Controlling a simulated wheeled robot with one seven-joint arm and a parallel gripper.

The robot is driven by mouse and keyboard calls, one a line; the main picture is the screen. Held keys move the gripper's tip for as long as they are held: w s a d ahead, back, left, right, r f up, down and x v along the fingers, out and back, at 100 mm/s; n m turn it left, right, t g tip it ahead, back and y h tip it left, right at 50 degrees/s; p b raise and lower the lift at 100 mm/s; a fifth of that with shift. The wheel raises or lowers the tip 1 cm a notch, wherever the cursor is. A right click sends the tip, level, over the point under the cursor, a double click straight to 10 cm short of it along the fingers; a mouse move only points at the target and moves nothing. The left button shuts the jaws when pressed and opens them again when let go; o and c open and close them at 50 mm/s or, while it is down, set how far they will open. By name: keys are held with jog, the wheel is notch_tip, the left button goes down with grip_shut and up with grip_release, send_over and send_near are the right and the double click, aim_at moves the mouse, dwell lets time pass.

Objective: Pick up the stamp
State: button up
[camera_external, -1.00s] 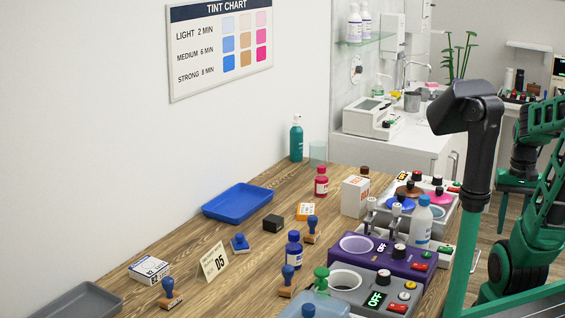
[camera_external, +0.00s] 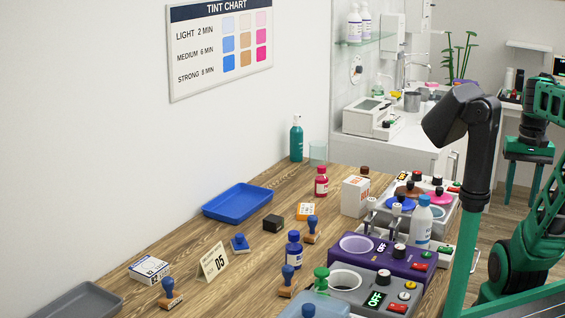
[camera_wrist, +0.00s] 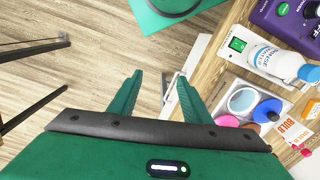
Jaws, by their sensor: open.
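Several stamps stand on the wooden table in the external view. Blue-handled ones are at the front left (camera_external: 169,293), at the front middle (camera_external: 288,281), farther back (camera_external: 311,231) and near the blue tray (camera_external: 239,243). A green-knobbed item, perhaps a stamp (camera_external: 321,278), stands beside the grey device. I cannot tell which stamp is meant. My gripper (camera_wrist: 160,88) shows in the wrist view with two green fingers apart and nothing between them. It is over the floor beside the table, away from the stamps. No stamp shows in the wrist view.
A purple device (camera_external: 385,259), a grey device (camera_external: 370,290) and a white bottle (camera_external: 422,222) crowd the table's right side. The bottle also shows in the wrist view (camera_wrist: 275,62). A blue tray (camera_external: 238,203), a grey tray (camera_external: 82,302) and a "05" card (camera_external: 213,261) stand leftward.

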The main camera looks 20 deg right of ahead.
jog(key=w+a+r+n+t, duration=0.25)
jog(key=w+a+n, duration=0.55)
jog(key=w, duration=0.5)
jog(key=w+a+n+t+y, duration=0.1)
jog(key=w+a+n, duration=0.15)
jog(key=a, duration=0.55)
jog(key=w+a+n+y, duration=0.1)
jog(key=w+a+n, duration=0.15)
jog(key=a, duration=0.55)
jog(key=n+g+y, duration=0.4)
jog(key=n+y, duration=0.3)
jog(key=n, duration=0.4)
send_over(276, 293)
jog(key=d, duration=0.8)
notch_tip(276, 293, down, 10)
jog(key=r, duration=0.1)
jog(key=shift+t, duration=0.25)
jog(key=shift+x, duration=5.7)
grip_shut()
